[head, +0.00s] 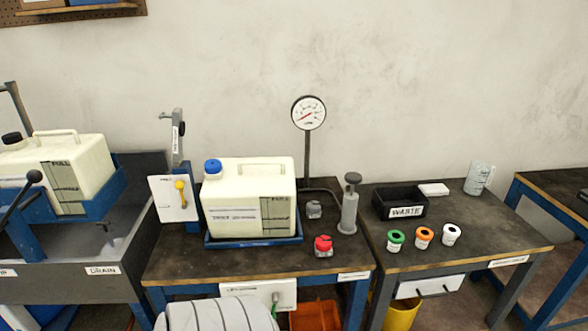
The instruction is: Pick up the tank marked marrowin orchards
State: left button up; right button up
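A cream tank with a blue cap (249,196) stands upright in a blue tray (256,242) on the middle bench. A second cream tank with a black cap (62,168) sits tilted in a blue cradle (100,192) over the drain sink at the left. Its level strip reads FULL, and its left end is cut by the picture edge. I cannot tell which tank is marked marrowin orchards. Neither of my grippers shows.
A gauge on a post (308,114), a grey pump cylinder (349,206) and a red fitting (323,246) stand right of the middle tank. A white panel with a yellow lever (181,194) stands left. The right bench holds a waste bin (400,203), several small pots and a jug (478,178).

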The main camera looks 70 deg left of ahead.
aim_at(249, 197)
jog(key=u, duration=0.15)
jog(key=i, duration=1.05)
jog(key=u, duration=1.5)
jog(key=i, duration=0.75)
jog(key=u, duration=0.75)
